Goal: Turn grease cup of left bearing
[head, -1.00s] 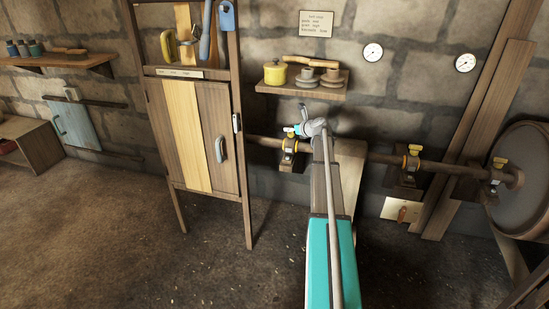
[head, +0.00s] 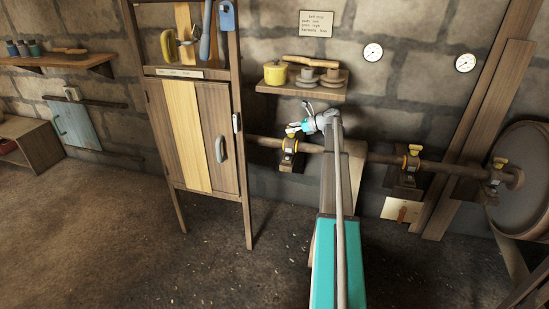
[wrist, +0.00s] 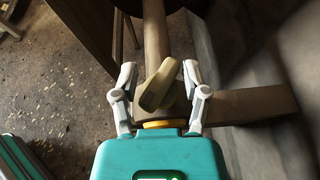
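The left bearing (head: 288,161) sits on the shaft beside the cabinet. Its grease cup shows a yellow ring (head: 289,146) and a winged yellow cap, seen clearly in the wrist view (wrist: 158,86). My gripper (head: 298,120) is at this cup, reaching in from the right in the head view. In the wrist view, my gripper (wrist: 160,75) is open, with one white finger on each side of the cap. Gaps show between the cap and both fingers, wider on the left. The cup's ring (wrist: 160,124) shows just beyond the teal palm. The cup body is mostly hidden.
The shaft (head: 365,156) runs right to two more bearings with yellow caps (head: 413,149) (head: 500,162) and a large wheel (head: 524,170). A shelf with pots (head: 300,92) hangs above my gripper. A wooden cabinet (head: 190,135) stands close on the left.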

